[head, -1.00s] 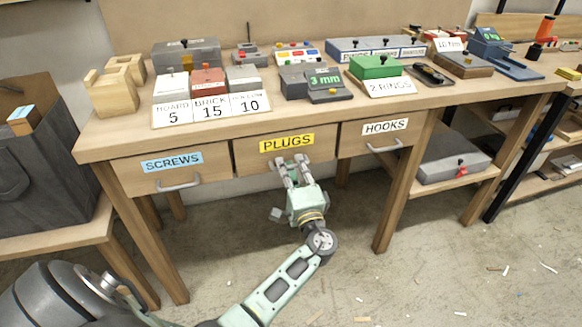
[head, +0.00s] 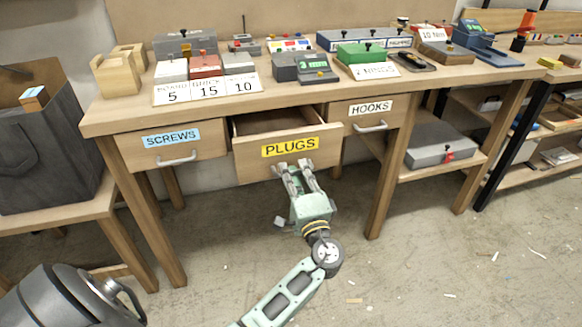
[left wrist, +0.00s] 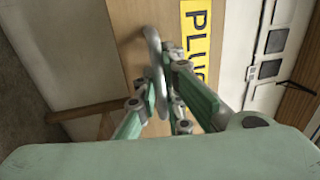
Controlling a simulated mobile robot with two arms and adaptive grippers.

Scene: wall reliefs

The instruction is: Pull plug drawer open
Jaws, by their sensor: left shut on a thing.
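The plugs drawer (head: 245,160) has a wooden front with a yellow PLUGS label (head: 290,147). It stands partly open, and the strip of its inside that shows looks empty. My left gripper (head: 294,168) is at the drawer front below the label, shut on the drawer's handle. In the left wrist view the grey handle (left wrist: 153,45) passes between the fingers of the gripper (left wrist: 163,80), beside the yellow label (left wrist: 197,40). In the head view the handle is mostly hidden by the fingers. My right gripper is not in view.
The screws drawer (head: 130,155) on the left and the hooks drawer (head: 350,112) on the right are closed. Boxes and cards stand on the bench top (head: 130,114). The floor in front is mostly clear.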

